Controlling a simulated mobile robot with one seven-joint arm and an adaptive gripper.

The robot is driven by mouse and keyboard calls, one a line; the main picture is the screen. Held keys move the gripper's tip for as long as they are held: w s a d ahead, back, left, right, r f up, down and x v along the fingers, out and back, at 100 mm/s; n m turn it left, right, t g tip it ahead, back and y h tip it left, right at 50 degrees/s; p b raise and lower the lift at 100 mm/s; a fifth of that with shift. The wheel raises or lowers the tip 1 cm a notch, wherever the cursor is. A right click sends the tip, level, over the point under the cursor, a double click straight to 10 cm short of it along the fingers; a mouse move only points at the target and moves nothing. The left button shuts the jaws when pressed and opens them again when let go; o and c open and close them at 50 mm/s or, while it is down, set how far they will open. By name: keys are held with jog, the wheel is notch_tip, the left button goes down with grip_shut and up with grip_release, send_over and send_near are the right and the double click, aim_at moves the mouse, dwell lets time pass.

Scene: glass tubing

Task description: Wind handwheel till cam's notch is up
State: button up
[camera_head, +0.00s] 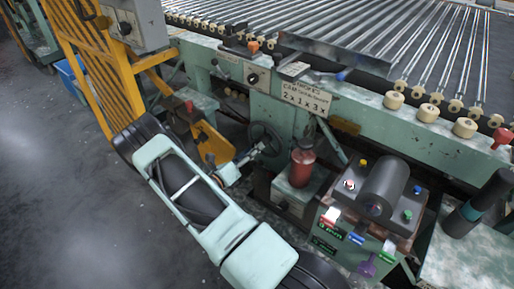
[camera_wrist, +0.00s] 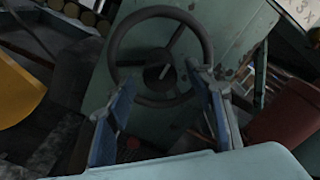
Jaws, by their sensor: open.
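The dark three-spoke handwheel (camera_wrist: 160,56) is mounted on a worn pale-green panel ahead of my gripper. It also shows in the head view (camera_head: 266,138), partly hidden by my gripper. A small pale mark shows by its hub. My gripper (camera_wrist: 168,76) has its two blue-padded fingers spread wide apart, with nothing held between them. The fingertips overlap the wheel's lower half in the wrist view, the right one close to the rim; I cannot tell whether they touch. My gripper also shows in the head view (camera_head: 242,165). I cannot make out the cam or its notch.
A red cylinder (camera_head: 302,167) stands on a box right of the wheel. A control box (camera_head: 350,235) with coloured buttons is farther right. A yellow plate (camera_head: 213,143) lies close left. Glass tubes (camera_head: 340,30) lie along the bench behind. Open floor is at left.

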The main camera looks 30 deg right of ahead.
jog(key=shift+x, duration=1.6)
jog(key=shift+c, duration=0.2)
grip_shut()
